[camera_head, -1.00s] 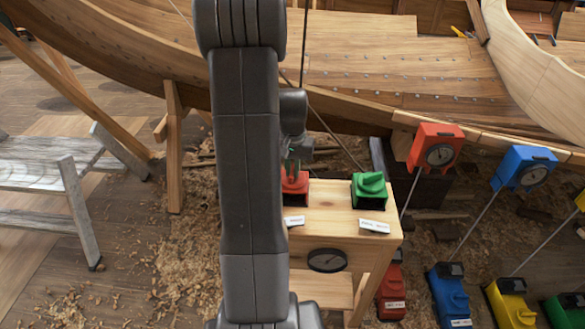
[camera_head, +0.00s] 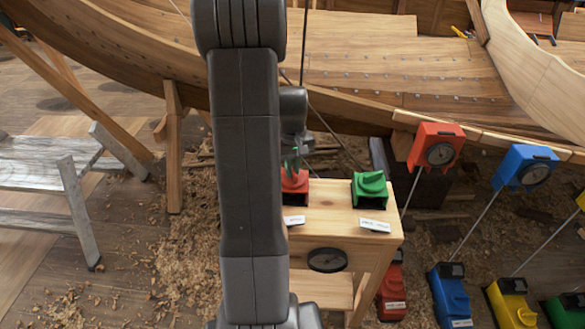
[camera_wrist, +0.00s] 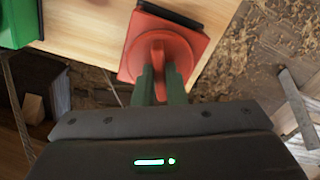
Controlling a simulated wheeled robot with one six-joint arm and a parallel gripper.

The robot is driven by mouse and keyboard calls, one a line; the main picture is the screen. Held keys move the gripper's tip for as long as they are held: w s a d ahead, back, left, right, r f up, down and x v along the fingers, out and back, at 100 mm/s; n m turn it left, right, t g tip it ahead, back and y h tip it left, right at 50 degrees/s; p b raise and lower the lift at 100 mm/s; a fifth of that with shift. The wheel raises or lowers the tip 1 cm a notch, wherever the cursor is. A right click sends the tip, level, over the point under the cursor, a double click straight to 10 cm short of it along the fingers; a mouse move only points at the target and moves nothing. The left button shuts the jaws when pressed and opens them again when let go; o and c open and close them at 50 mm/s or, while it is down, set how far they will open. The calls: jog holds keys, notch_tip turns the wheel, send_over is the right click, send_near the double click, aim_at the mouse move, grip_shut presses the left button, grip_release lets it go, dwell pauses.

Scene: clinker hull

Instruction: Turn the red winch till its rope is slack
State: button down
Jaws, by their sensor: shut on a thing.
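The red winch (camera_head: 296,193) stands on the top of a wooden bench (camera_head: 335,207), partly behind my arm in the head view. In the wrist view the red winch (camera_wrist: 178,48) has a round cap with a raised grip. My gripper (camera_wrist: 161,82) has green fingers shut on that grip, one finger on each side. In the head view my gripper (camera_head: 291,166) is over the winch, partly hidden by my arm. A dark rope (camera_head: 303,60) rises above the winch area. Whether it is taut or slack I cannot tell.
A green winch (camera_head: 370,188) sits close by on the right of the bench. A round dial (camera_head: 327,260) is on the bench front. Red (camera_head: 438,148) and blue (camera_head: 525,168) gauge boxes stand on rods at right. The hull (camera_head: 370,85) is behind.

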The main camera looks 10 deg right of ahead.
jog(key=shift+n, duration=1.9)
jog(key=c, duration=1.5)
grip_release()
notch_tip(320, 180, up, 14)
jog(key=shift+f, duration=0.1)
jog(key=shift+f, duration=0.1)
notch_tip(320, 180, down, 14)
jog(key=shift+r, duration=0.2)
